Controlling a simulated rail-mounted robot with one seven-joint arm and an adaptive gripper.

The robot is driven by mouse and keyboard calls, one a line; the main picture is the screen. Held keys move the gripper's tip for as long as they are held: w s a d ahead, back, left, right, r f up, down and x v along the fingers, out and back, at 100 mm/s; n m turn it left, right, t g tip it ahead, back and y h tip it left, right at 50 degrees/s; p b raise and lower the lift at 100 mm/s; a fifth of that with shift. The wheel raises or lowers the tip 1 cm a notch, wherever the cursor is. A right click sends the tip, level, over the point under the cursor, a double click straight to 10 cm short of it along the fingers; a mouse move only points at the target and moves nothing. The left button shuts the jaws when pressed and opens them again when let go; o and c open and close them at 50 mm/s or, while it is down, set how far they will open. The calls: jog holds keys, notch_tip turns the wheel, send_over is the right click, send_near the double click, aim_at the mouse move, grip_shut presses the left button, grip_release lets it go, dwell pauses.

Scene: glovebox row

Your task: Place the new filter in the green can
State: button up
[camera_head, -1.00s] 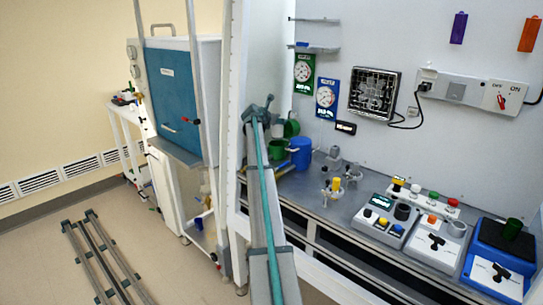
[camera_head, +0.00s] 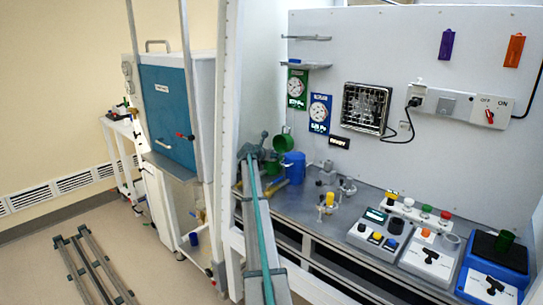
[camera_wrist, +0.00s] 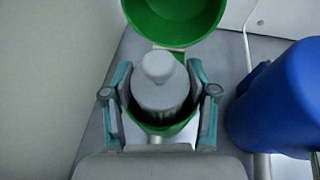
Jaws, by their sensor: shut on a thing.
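The new filter (camera_wrist: 160,85) is a light grey cylinder with a rounded knob on top. In the wrist view it stands between the fingers of my gripper (camera_wrist: 160,100), which is shut on it. The green can (camera_wrist: 160,127) is around and below the filter, and the filter's lower part is inside the rim. How deep it sits is hidden. The can's green lid (camera_wrist: 175,20) is open, tilted up behind; it also shows in the head view (camera_head: 283,142). In the head view my gripper (camera_head: 256,152) is at the can, which my arm partly hides.
A blue can (camera_wrist: 285,100) stands close to the right of the green can; it also shows in the head view (camera_head: 293,167). A pale wall is close on the left. Small fittings (camera_head: 328,198) and control boxes (camera_head: 375,232) stand further right on the bench.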

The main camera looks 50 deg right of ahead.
jog(key=shift+f, duration=0.45)
jog(key=o, duration=1.1)
jog(key=shift+s+f, duration=0.1)
jog(key=shift+f, duration=0.05)
jog(key=shift+o, duration=0.6)
jog(key=shift+a+f, duration=0.1)
jog(key=shift+r, duration=0.45)
jog(key=b+v, duration=0.1)
jog(key=v, duration=1.1)
jog(key=shift+r+b, duration=0.25)
jog(key=shift+b, duration=0.1)
